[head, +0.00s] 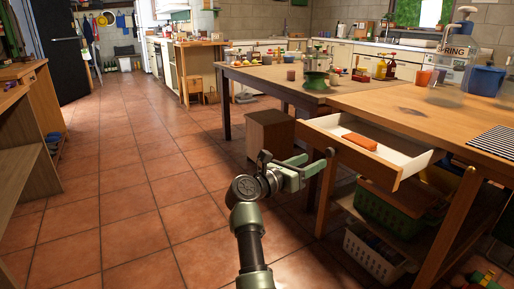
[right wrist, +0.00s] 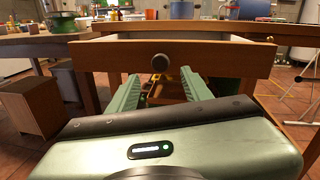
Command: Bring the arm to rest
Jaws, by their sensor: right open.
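My right gripper (head: 318,161) is open and empty in the head view, just left of the pulled-out drawer (head: 397,170) of the wooden table. In the right wrist view its two green fingers (right wrist: 160,88) stand apart, with the drawer's front (right wrist: 215,58) and dark round knob (right wrist: 159,61) ahead of them. The gripper does not hold the knob. An orange block-like thing (head: 360,141) lies in the drawer. My left gripper is not in view.
A wooden stool (head: 270,134) stands on the floor left of the drawer. Baskets (head: 375,253) sit on shelves under the table (head: 420,105). A wooden shelf unit (head: 38,140) stands at the left. The tiled floor (head: 130,200) between is clear.

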